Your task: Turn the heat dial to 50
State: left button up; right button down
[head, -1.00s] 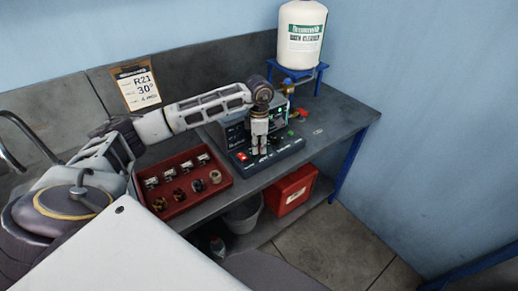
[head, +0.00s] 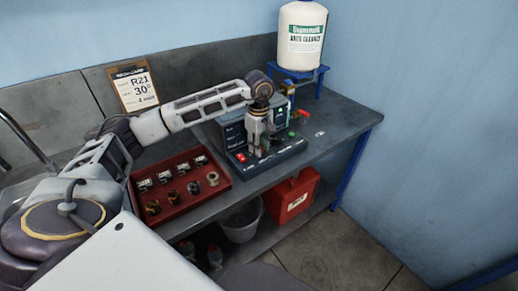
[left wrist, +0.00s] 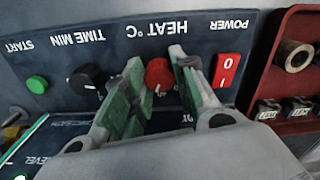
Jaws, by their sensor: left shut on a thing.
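The heat dial is a red round knob (left wrist: 158,73) under the upside-down HEAT °C label in the left wrist view. A pale mark shows on its lower edge; no scale number can be read. My left gripper (head: 259,152) is lowered to the control panel (head: 285,151) in the head view. In the left wrist view its two green-padded fingers stand on either side of the red dial, shut on it. The dial is hidden behind the fingers in the head view. My right gripper is in neither view.
A black TIME MIN knob (left wrist: 88,78) and green START button (left wrist: 37,84) lie on one side of the dial, the red POWER switch (left wrist: 228,69) close on the other. A red tray (head: 180,207) of small parts stands beside the panel. A white canister (head: 302,38) stands behind.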

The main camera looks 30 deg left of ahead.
pick_arm(q)
jog(key=shift+m+b, duration=0.3)
jog(key=shift+m, duration=0.8)
jog(key=shift+m+b, duration=0.4)
jog(key=shift+m, duration=0.3)
jog(key=shift+r, duration=0.1)
jog(key=o, duration=0.7)
jog(key=shift+o, duration=1.8)
jog(key=shift+r, duration=0.7)
notch_tip(320, 180, up, 10)
jog(key=shift+r, duration=0.2)
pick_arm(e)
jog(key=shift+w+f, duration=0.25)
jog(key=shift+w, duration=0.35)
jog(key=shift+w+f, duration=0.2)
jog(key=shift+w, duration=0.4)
